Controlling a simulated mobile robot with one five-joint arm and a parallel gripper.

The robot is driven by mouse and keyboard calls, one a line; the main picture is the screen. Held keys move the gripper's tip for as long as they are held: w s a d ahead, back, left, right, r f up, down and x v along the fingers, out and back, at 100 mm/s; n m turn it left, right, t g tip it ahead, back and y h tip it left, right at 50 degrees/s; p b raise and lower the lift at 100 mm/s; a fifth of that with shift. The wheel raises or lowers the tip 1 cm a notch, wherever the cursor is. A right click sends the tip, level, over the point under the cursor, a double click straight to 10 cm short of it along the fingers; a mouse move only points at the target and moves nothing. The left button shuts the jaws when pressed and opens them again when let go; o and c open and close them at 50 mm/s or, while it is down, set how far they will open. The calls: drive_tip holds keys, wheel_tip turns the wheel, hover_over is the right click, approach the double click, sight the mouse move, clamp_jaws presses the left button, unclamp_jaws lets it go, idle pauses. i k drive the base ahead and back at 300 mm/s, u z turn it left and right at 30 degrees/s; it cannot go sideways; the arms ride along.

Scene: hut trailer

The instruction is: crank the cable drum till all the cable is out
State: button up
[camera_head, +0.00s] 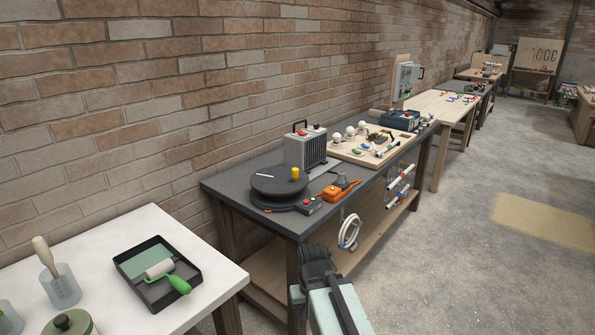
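A black round drum (274,182) lies flat on a dark bench near its left end. A yellow upright knob (295,173) stands at the right of its top, and a small white mark shows on its left. A wider dark disc (280,200) shows beneath it. No cable can be clearly made out on the drum. My arm comes up from the bottom, pale green, with a black end, my gripper (316,262), in front of the bench and below the drum, apart from it. Its fingers cannot be made out.
A small box with a red button (309,205), an orange tool (341,190) and a grey heater-like box (305,149) stand close to the drum. A white coil (349,231) hangs at the bench front. A white table (215,262) stands left; open floor lies right.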

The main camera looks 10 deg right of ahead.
sight(279, 186)
drive_tip(key=z, duration=1.65)
drive_tip(key=i, duration=0.95)
drive_tip(key=u, duration=3.05)
